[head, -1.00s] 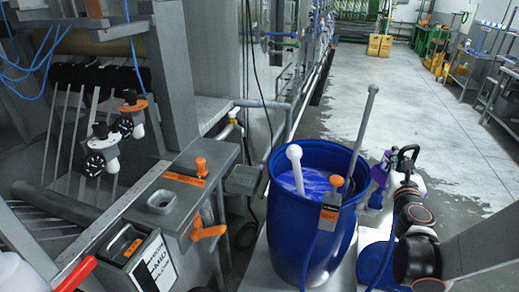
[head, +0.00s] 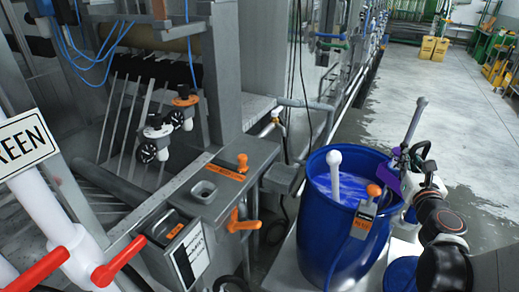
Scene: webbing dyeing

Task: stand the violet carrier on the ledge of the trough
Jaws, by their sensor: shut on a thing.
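My gripper (head: 416,158) is at the right of the head view, beside the blue barrel's right rim. It is shut on the violet carrier (head: 387,178), which shows as a small violet patch left of the jaws. The rest of the carrier is hidden or too small to make out.
An orange handle (head: 243,222) juts from the trough front. White pipework with red levers (head: 120,262) fills the lower left. Open floor lies behind.

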